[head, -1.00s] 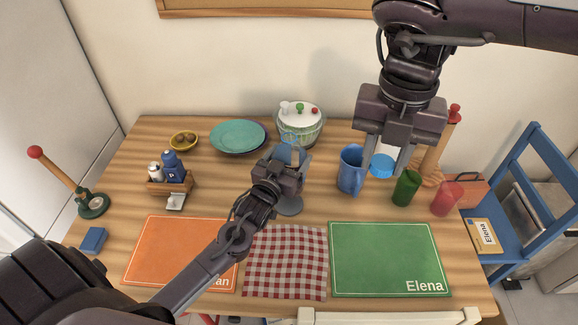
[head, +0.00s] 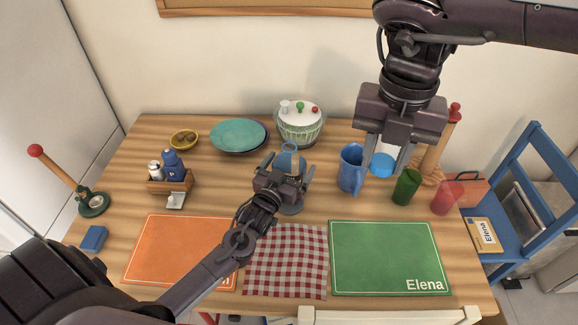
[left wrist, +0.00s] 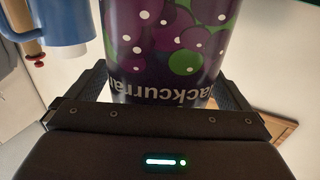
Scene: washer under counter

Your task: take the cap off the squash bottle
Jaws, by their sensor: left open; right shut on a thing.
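The squash bottle (left wrist: 170,45), dark purple with berries and lettering, fills the middle of the left wrist view, which sees the scene upside down. In the head view my left gripper hides most of it. My left gripper (head: 287,172) is open, with a finger on each side of the bottle. I cannot tell whether they touch it. My right gripper (head: 383,163) is raised at the right, apart from the bottle, and is shut on a blue thing, which looks like the cap (head: 382,167). Its upper part is hard to make out between the fingers.
A blue mug (head: 350,170), a green cup (head: 406,187) and a red cup (head: 446,199) stand to the right. A salad spinner (head: 300,128) and teal plate (head: 237,134) are behind. A checked cloth (head: 285,265) and green mat (head: 388,260) lie in front.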

